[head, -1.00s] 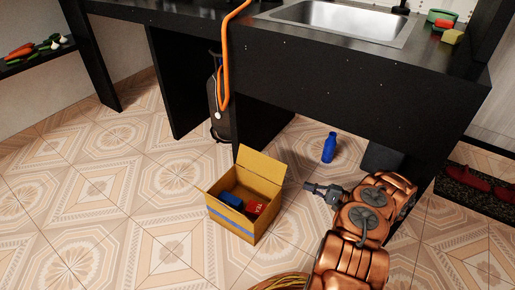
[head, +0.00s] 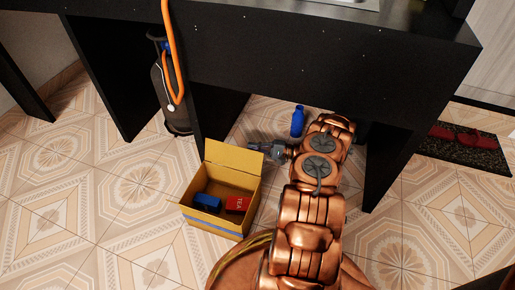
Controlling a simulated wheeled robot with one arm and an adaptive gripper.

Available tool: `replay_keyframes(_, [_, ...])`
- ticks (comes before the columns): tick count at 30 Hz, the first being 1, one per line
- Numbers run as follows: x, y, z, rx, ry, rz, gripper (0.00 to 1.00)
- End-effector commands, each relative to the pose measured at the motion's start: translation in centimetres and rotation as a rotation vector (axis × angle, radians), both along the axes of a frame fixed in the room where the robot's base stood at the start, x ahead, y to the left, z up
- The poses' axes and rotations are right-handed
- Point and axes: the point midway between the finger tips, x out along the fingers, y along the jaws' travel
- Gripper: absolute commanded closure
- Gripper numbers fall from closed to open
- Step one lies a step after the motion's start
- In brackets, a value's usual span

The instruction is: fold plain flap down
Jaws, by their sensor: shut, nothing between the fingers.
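A cardboard box (head: 226,222) with a blue stripe stands open on the tiled floor. One plain flap (head: 233,158) stands up along its far side. Inside lie a blue item (head: 206,201) and a red box (head: 237,204). My gripper (head: 252,146) is shut and empty, pointing left, close by the upper right corner of the flap. I cannot tell whether it touches the flap.
A blue bottle (head: 297,122) stands on the floor behind my arm. A black counter (head: 270,55) with panel legs spans the back. A mat (head: 465,150) with red shoes lies right. Floor left of the box is clear.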

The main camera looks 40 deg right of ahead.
Motion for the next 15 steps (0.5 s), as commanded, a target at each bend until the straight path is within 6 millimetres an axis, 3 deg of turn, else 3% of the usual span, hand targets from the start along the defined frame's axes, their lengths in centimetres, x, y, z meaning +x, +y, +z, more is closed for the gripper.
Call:
replay_keyframes(7, [2.7, 2.7, 0.1, -0.001, 0.002, 0.0, 1.0])
replay_keyframes(15, [4.2, 4.0, 0.5, 0.0, -0.001, -0.003, 1.0])
